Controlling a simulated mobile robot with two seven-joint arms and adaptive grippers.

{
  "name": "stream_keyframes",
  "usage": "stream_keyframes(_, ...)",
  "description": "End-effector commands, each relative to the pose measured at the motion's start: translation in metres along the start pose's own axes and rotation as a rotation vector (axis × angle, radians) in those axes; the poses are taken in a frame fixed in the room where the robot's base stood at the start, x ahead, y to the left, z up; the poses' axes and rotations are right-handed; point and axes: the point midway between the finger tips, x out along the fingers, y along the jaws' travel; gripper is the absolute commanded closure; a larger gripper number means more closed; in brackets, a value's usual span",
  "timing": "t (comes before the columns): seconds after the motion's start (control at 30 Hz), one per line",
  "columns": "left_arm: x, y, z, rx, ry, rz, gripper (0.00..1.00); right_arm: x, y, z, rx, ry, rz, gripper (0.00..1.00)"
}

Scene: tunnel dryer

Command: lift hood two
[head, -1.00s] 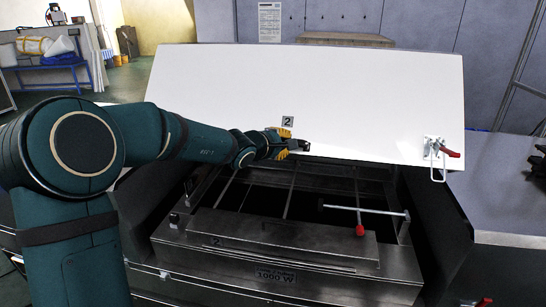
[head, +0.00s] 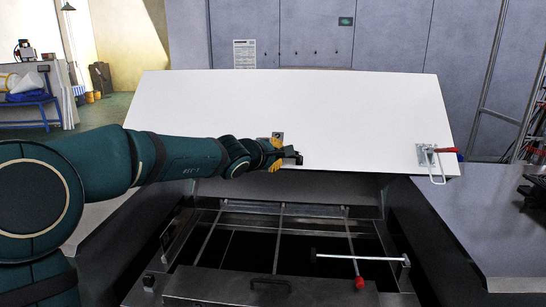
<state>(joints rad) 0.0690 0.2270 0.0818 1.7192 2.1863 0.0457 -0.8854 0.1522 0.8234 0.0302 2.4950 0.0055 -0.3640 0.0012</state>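Hood two is the wide white panel (head: 300,110), tilted up with its near edge raised above the dark dryer opening (head: 265,245). A red-handled toggle latch (head: 432,155) is fixed at the hood's right side. My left gripper (head: 292,156), with yellow-orange parts, is at the hood's lower edge left of centre and touches or nearly touches it. My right gripper is not in view.
A grey side surface (head: 490,215) is on the right. A blue bench (head: 30,100) stands far left. Grey wall panels (head: 390,50) are behind the hood.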

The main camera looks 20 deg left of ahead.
Motion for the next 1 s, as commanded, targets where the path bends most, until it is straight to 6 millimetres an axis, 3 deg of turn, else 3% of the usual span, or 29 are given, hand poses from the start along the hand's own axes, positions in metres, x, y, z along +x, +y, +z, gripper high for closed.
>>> stream_keyframes(0.3,0.000,0.001,0.001,0.001,-0.001,0.001,1.00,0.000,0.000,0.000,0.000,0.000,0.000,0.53)
stream_keyframes(0.33,0.000,0.001,0.001,0.001,-0.001,0.001,0.79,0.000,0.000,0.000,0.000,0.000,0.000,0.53)
stream_keyframes(0.4,0.000,0.001,0.001,0.001,-0.001,0.001,0.55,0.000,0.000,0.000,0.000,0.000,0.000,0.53)
stream_keyframes(0.83,0.000,0.000,0.000,0.000,0.000,0.000,0.54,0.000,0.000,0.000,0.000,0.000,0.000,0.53)
stream_keyframes(1.0,-0.011,0.001,-0.001,0.000,0.001,0.002,0.54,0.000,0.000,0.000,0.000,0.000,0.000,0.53)
